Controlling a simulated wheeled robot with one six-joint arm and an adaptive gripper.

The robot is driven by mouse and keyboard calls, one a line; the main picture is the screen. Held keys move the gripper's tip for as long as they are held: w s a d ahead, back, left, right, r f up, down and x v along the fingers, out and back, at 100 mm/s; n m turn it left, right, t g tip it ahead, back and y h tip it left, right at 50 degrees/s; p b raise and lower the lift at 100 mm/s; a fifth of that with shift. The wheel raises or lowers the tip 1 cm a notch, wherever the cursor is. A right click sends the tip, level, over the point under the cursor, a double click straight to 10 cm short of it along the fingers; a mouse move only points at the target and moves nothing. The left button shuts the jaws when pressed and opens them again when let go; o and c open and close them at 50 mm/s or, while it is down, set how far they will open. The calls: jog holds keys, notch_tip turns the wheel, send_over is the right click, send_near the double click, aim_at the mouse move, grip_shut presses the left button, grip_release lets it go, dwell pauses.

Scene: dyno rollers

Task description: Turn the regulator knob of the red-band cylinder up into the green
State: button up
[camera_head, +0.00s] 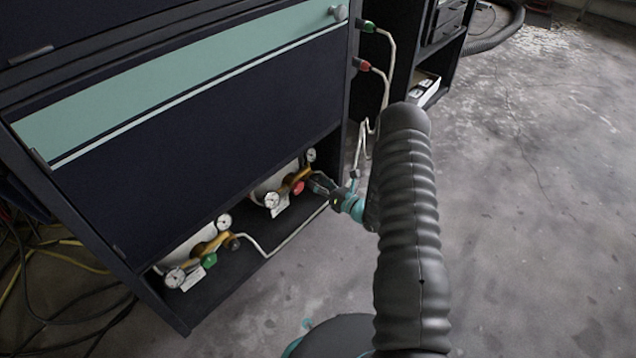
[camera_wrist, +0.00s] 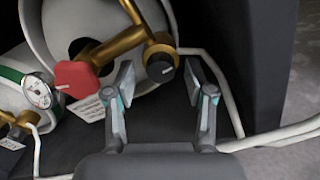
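The right-hand cylinder (camera_head: 268,187) lies in the cabinet's lower bay; no red band shows clearly on it. Its brass regulator has a red handle (camera_wrist: 76,77), also seen in the head view (camera_head: 298,188), and a black round knob (camera_wrist: 160,70) with a white line mark. A white gauge (camera_wrist: 38,92) sits left of the red handle; its needle is too small to read surely. My gripper (camera_wrist: 159,84) is open, its two fingers either side of the black knob in the wrist view, with gaps showing. In the head view my gripper (camera_head: 322,184) reaches into the bay from the right.
A second cylinder with a green handle (camera_head: 209,260) lies to the left. White hoses (camera_head: 300,232) run along the bay floor and up the cabinet's right side. The dark cabinet panel (camera_head: 200,140) overhangs the cylinders. Bare concrete floor (camera_head: 540,180) is open at right.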

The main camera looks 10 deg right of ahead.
jog(key=v, duration=1.2)
dwell(0.5)
